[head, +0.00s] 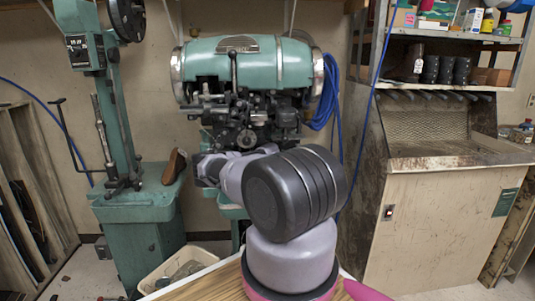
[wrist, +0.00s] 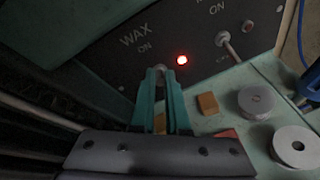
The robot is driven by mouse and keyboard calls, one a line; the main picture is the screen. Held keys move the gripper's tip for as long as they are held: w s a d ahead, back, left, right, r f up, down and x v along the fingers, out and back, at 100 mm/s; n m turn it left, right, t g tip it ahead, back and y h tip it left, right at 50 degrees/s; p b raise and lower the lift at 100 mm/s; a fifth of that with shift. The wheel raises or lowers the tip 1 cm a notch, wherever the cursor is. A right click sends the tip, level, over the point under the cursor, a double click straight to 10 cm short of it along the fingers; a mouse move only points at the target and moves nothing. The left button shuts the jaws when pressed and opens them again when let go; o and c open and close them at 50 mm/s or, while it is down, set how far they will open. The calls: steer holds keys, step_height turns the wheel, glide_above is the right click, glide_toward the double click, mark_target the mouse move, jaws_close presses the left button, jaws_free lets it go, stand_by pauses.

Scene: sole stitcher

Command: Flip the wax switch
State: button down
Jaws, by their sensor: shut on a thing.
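A dark panel (wrist: 100,42) with white lettering "WAX" and "ON" fills the upper part of the wrist view. My gripper (wrist: 160,74) has its two teal fingers closed together at the tips, just below this lettering. The grey tip of the wax switch (wrist: 160,66) shows between the fingertips; the rest of it is hidden by them. A red light (wrist: 182,60) glows on the panel just right of the fingertips. In the head view, my own arm hides the gripper and the panel in front of the teal stitching machine (head: 250,62).
A second toggle switch (wrist: 227,42) and an unlit lamp (wrist: 248,26) sit farther right on the panel. A brown block (wrist: 208,103) and two grey spools, one nearer (wrist: 297,147) and one behind (wrist: 256,102), stand on the teal ledge. A workbench (head: 450,160) stands at the right.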

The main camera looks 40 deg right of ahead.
steer(key=shift+f, duration=0.1)
steer(key=shift+s+a+f+t+h, duration=0.1)
steer(key=shift+f+t+h, duration=0.4)
steer(key=shift+t, duration=0.4)
steer(key=shift+a+f+t+h, duration=0.1)
steer(key=shift+f+t+h, duration=0.15)
steer(key=shift+t+h, duration=0.55)
steer(key=c, duration=0.9)
jaws_free()
steer(key=shift+d, duration=0.1)
steer(key=shift+s, duration=0.1)
steer(key=v, duration=1)
steer(key=shift+s+a+f, duration=0.1)
steer(key=shift+s+a, duration=0.1)
steer(key=shift+s, duration=0.15)
